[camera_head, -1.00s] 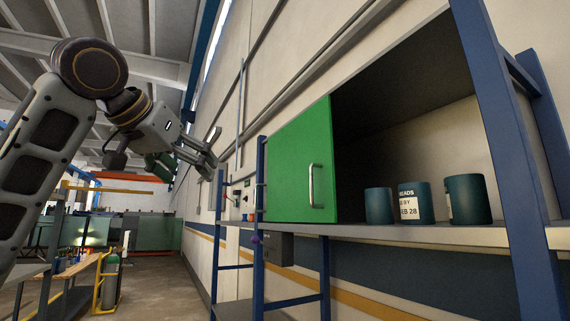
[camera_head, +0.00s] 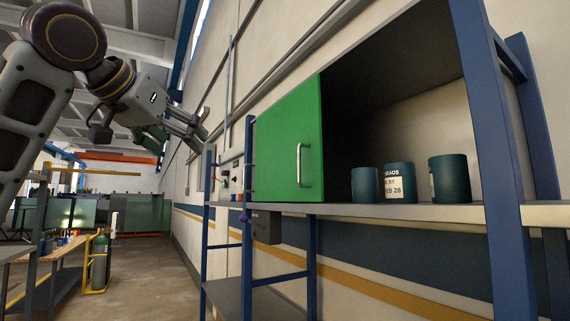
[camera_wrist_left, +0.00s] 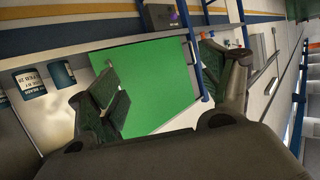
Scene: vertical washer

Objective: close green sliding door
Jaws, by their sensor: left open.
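The green sliding door (camera_head: 288,142) covers the left part of the cabinet. Its silver vertical handle (camera_head: 303,165) is near its right edge. The cabinet's right part (camera_head: 405,110) is open and dark inside. My left gripper (camera_head: 205,126) is open and empty, up and to the left of the door, apart from the handle. In the left wrist view the green door (camera_wrist_left: 160,85) lies beyond the spread fingers (camera_wrist_left: 165,95). The handle is partly hidden there behind a finger. My right gripper is not in view.
Several dark teal cans (camera_head: 398,182) stand on the shelf in the open part. Blue uprights (camera_head: 497,160) frame the shelf. A small grey box (camera_head: 266,227) hangs beneath the door. Open floor (camera_head: 150,270) lies to the left, with a gas cylinder cart (camera_head: 97,263) farther back.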

